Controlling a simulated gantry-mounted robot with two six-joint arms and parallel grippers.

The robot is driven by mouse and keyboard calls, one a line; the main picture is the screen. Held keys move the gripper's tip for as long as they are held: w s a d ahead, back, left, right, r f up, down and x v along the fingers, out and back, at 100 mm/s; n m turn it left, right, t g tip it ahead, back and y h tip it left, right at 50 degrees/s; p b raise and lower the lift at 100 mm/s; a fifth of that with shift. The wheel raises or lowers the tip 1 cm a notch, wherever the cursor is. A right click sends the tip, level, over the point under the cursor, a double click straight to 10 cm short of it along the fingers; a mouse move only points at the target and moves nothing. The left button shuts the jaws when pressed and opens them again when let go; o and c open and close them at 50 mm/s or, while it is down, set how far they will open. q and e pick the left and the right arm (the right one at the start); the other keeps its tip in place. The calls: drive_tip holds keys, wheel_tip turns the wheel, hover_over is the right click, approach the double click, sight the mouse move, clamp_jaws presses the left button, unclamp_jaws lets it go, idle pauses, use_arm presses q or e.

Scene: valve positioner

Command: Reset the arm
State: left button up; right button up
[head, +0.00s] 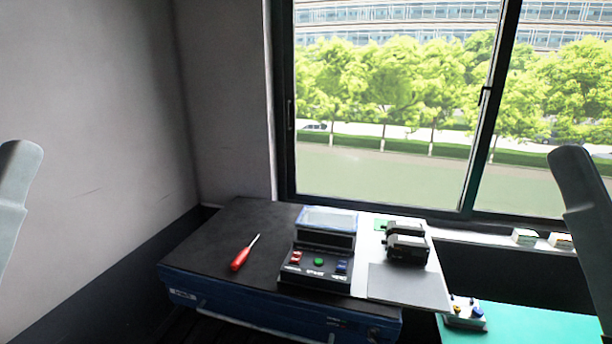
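No gripper shows in the head view. Part of my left arm shows at the left edge and part of my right arm at the right edge, both raised and clear of the workbench. The valve positioner is probably the dark device (407,246) on the white panel at the right of the bench, but I cannot tell for sure. A control box (316,262) with a screen (328,219) and red, green and blue buttons stands beside it. A red screwdriver (240,260) lies on the left part of the bench top.
The bench (215,247) has a dark top and a blue body. A grey plate (402,284) lies at its front right. A green surface (530,326) with a small button box (465,313) is at lower right. A wall is at left and a window behind. The bench's left part is mostly free.

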wheel_tip(320, 180, up, 38)
drive_tip(key=p, duration=3.5)
wheel_tip(320, 180, down, 52)
drive_tip(key=b, duration=5.2)
drive_tip(key=shift+f, duration=0.2)
